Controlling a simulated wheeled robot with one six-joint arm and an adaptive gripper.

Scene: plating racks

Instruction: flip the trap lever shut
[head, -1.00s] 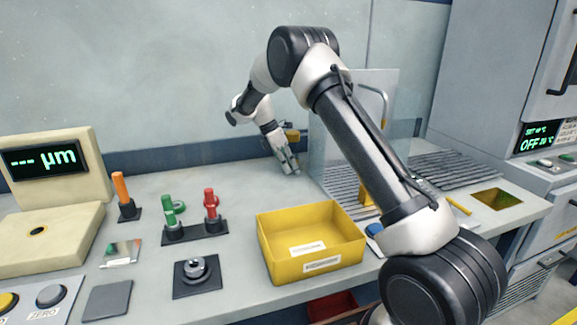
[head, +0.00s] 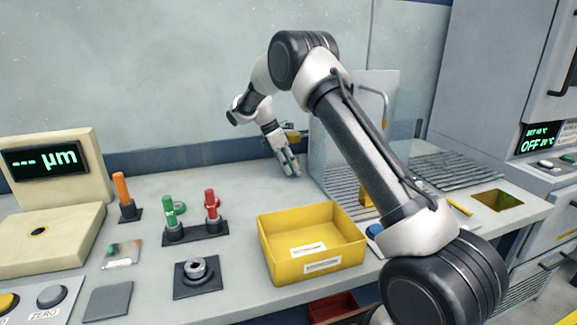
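My gripper (head: 290,170) points down over the back of the bench, just left of the clear panel. Its fingers are small in this view, and I cannot tell whether they are apart or shut. A yellow part (head: 293,136) shows just behind my gripper's wrist, by the back wall. Another yellow piece (head: 366,197) stands by the slatted grate, partly hidden behind my arm. I cannot tell which of these, if either, is the trap lever.
A yellow bin (head: 312,246) stands at the front of the bench. Green (head: 169,212) and red (head: 211,205) handles and an orange one (head: 121,190) stand to the left. The bench between handles and gripper is clear.

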